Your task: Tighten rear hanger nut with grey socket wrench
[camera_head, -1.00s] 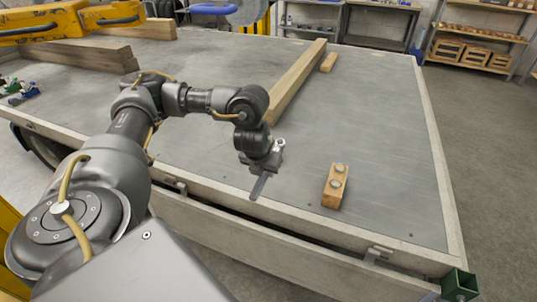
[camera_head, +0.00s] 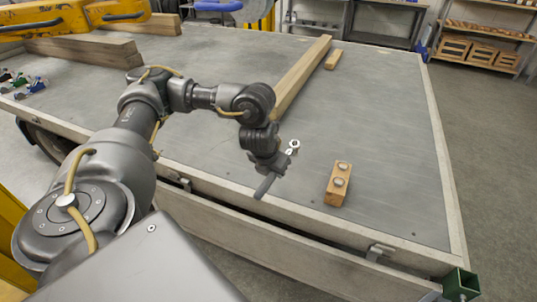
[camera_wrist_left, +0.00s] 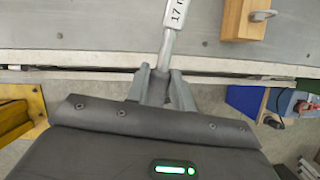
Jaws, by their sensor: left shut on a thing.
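My left gripper (camera_head: 274,172) is shut on a grey wrench above the front edge of the trailer bed. The wrench's bright ring-shaped head (camera_head: 293,147) points up and right, and its dark handle (camera_head: 263,189) points down and left. In the left wrist view the wrench shaft (camera_wrist_left: 166,46) rises from between the fingers (camera_wrist_left: 160,88), with a label (camera_wrist_left: 177,14) reading "17". A wooden block (camera_head: 335,194) with two metal fasteners lies right of the wrench, apart from it; it also shows in the left wrist view (camera_wrist_left: 236,22). I cannot identify the rear hanger nut. My right gripper is out of view.
The trailer bed (camera_head: 400,150) is mostly clear around the block. Beams (camera_head: 85,50) lie at back left. A latch (camera_head: 381,251) and green corner piece (camera_head: 460,284) are at front right.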

